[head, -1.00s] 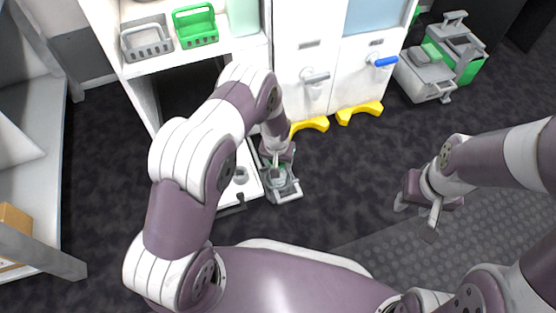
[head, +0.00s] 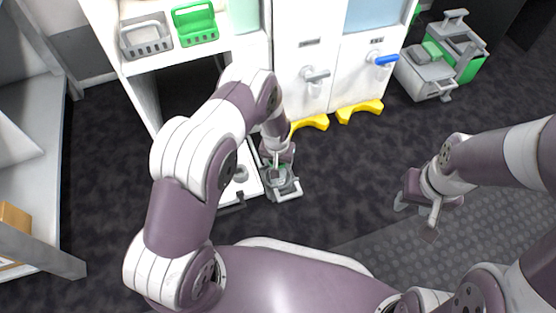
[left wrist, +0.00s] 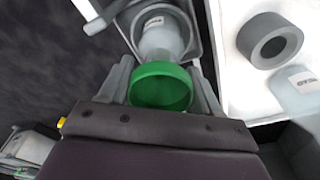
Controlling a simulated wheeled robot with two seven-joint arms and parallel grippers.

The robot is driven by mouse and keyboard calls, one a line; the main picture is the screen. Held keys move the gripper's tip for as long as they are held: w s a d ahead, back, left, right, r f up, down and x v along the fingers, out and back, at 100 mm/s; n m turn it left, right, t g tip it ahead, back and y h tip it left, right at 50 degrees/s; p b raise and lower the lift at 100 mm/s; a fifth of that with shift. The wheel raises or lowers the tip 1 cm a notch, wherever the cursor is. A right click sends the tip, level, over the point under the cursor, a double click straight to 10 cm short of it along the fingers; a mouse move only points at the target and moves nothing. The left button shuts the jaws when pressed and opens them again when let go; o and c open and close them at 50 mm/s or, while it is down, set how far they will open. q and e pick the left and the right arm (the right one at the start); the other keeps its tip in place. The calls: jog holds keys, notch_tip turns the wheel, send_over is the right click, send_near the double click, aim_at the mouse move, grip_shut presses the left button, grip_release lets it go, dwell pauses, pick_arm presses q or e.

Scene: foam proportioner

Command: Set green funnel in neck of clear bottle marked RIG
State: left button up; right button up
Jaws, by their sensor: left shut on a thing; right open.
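My left gripper (head: 278,168) is shut on the green funnel (left wrist: 162,88), whose wide round mouth faces the left wrist camera. A clear, whitish bottle (left wrist: 163,42) shows just past the funnel in the left wrist view; its marking is not readable. The funnel hides part of this bottle, and I cannot tell whether the funnel's stem is in its neck. In the head view the funnel is a small green patch, mostly hidden by my left gripper. My right gripper (head: 416,216) is open and empty above the dark floor at the right.
A grey open-topped holder (head: 290,191) surrounds the bottle. Beside it, a white shelf (left wrist: 237,92) bears a dark grey ring (left wrist: 268,40) and another translucent labelled piece (left wrist: 298,92). White cabinets with taps (head: 316,76) stand behind. Grey and green baskets (head: 146,38) sit higher up.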

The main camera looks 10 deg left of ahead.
pick_arm(q)
jog(key=o, duration=0.7)
jog(key=shift+o, duration=0.2)
jog(key=r+p, duration=0.3)
jog(key=s+r+p, duration=0.1)
jog(key=r+p, duration=0.7)
jog(key=shift+s, duration=0.2)
jog(key=shift+f, duration=0.1)
